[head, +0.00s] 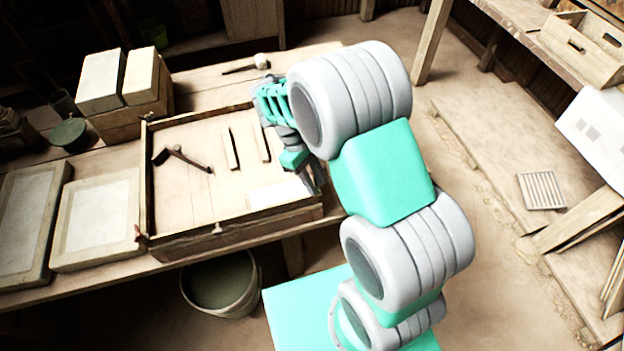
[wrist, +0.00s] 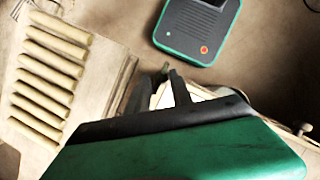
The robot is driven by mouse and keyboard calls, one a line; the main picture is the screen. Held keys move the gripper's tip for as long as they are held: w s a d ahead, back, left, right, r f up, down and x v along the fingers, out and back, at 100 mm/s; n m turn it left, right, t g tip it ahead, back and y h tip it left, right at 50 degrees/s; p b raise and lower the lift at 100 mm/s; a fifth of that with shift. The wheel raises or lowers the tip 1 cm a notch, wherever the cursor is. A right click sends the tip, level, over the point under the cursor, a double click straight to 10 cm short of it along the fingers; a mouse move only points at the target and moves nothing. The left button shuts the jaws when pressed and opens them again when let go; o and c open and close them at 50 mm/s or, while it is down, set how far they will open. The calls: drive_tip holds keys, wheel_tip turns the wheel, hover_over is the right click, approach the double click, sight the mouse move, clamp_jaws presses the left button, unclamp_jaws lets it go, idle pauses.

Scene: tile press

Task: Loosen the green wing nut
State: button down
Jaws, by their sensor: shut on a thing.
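My gripper (head: 316,190) points down at the front right corner of the wooden frame (head: 180,246). It is shut on a small part at that corner, which I take to be the green wing nut. In the wrist view, the two dark fingers of my gripper (wrist: 166,84) stand close together past the green and black gripper body. A small reddish fitting (head: 141,234) sits at the frame's front left corner.
A dark-headed tool (head: 187,158) and two thin strips (head: 230,148) lie inside the frame. Pale framed slabs (head: 97,217) and pale blocks (head: 102,82) stand left. A bucket (head: 222,283) is under the table. A slatted rack (wrist: 45,80) shows in the wrist view.

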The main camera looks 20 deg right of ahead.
drive_tip(key=c, duration=1.4)
unclamp_jaws()
drive_tip(key=shift+s+a+f, duration=0.1)
drive_tip(key=shift+s+a, duration=0.05)
drive_tip(key=shift+a, duration=0.05)
drive_tip(key=shift+o, duration=0.2)
drive_tip(key=shift+d, duration=0.1)
drive_tip(key=v, duration=0.7)
drive_tip(key=shift+r, duration=0.35)
wheel_tip(320, 180, up, 9)
drive_tip(key=m+t+y, duration=0.1)
drive_tip(key=m+t, duration=0.3)
hover_over(318, 189)
drive_tip(key=s+a+r+m+t+y, duration=0.1)
drive_tip(key=s+r+m+t, duration=0.2)
drive_tip(key=s+t, duration=0.1)
drive_tip(key=shift+s+a+y, duration=0.25)
drive_tip(key=shift+s+y, duration=0.05)
drive_tip(key=shift+s, duration=0.5)
